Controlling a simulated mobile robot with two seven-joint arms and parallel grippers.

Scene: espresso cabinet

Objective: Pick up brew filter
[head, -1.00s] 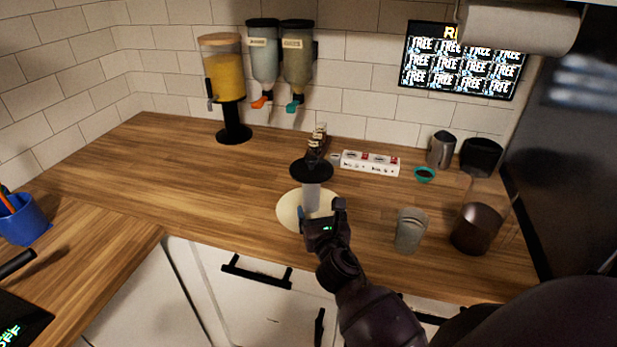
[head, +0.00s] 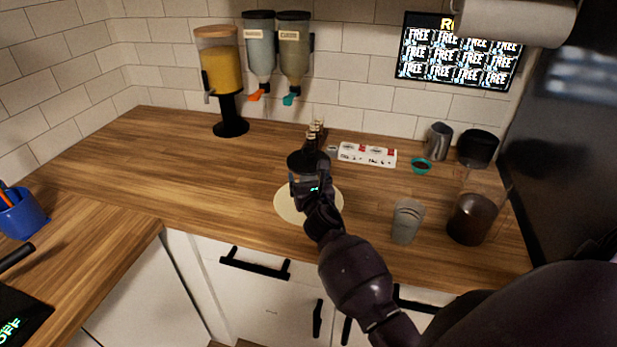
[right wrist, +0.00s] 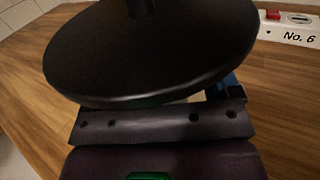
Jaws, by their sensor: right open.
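What I take to be the brew filter (head: 308,160) has a wide black round top and stands over a pale round mat (head: 290,208) on the wooden counter. In the right wrist view its dark disc (right wrist: 150,55) fills the upper middle, with a short post rising from it. My right gripper (head: 311,182) is at the near side of the filter, just below the disc. It is open, and its fingertips are mostly hidden under the disc; I cannot tell if they touch the filter's body. My left gripper is not in view.
Small dark bottles (head: 315,134) stand just behind the filter. A white box strip (head: 366,155) lies behind right. To the right are a grey cup (head: 407,222), a glass jar with dark contents (head: 473,218) and a metal pitcher (head: 438,141).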

